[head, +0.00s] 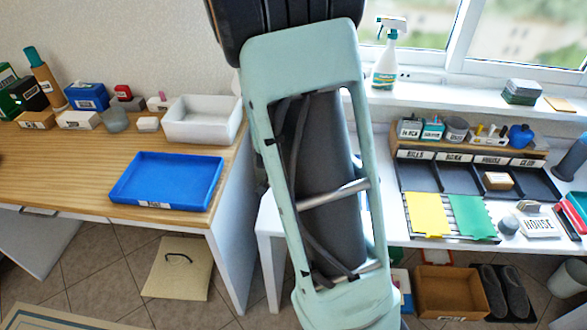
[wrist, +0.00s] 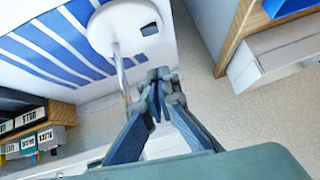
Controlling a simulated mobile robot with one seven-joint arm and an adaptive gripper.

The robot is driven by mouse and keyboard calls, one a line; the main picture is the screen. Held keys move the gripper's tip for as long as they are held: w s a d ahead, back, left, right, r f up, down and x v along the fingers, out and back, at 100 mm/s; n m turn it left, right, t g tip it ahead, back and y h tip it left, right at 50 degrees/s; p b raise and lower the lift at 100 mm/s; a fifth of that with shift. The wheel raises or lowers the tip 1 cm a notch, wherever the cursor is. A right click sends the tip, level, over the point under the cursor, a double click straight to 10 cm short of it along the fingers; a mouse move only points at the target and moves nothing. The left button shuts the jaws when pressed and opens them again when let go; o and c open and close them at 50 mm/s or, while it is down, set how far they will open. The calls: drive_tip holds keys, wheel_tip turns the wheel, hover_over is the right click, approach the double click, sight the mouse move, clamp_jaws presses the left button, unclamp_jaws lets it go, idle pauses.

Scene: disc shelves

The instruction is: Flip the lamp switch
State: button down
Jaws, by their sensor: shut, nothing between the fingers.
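In the wrist view, a white round part (wrist: 112,20), which looks like the lamp's base or head, lies at the top centre. A thin metal rod (wrist: 122,70) runs from it. A small dark square (wrist: 150,29) on its right side may be the switch; it is too small to tell. My gripper (wrist: 158,76) is shut and empty, its fingertips just below the white part and right of the rod. I cannot tell whether they touch it. The lamp does not show in the head view, where my arm covers the middle.
The wrist view shows a blue-striped white surface (wrist: 50,45) behind the lamp and labelled boxes (wrist: 40,140) at left. In the head view, a blue tray (head: 168,180) lies on the wooden desk (head: 60,165); a spray bottle (head: 386,60) stands on the sill. The right table is crowded.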

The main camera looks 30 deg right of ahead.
drive_tip(key=b+x, duration=0.1)
drive_tip(key=x, duration=0.9)
drive_tip(key=shift+f, duration=0.3)
wheel_tip(320, 180, down, 2)
drive_tip(key=shift+a+f+b, duration=0.1)
drive_tip(key=shift+a+b, duration=0.1)
drive_tip(key=shift+b, duration=0.1)
drive_tip(key=shift+f, duration=0.7)
drive_tip(key=shift+a, duration=0.1)
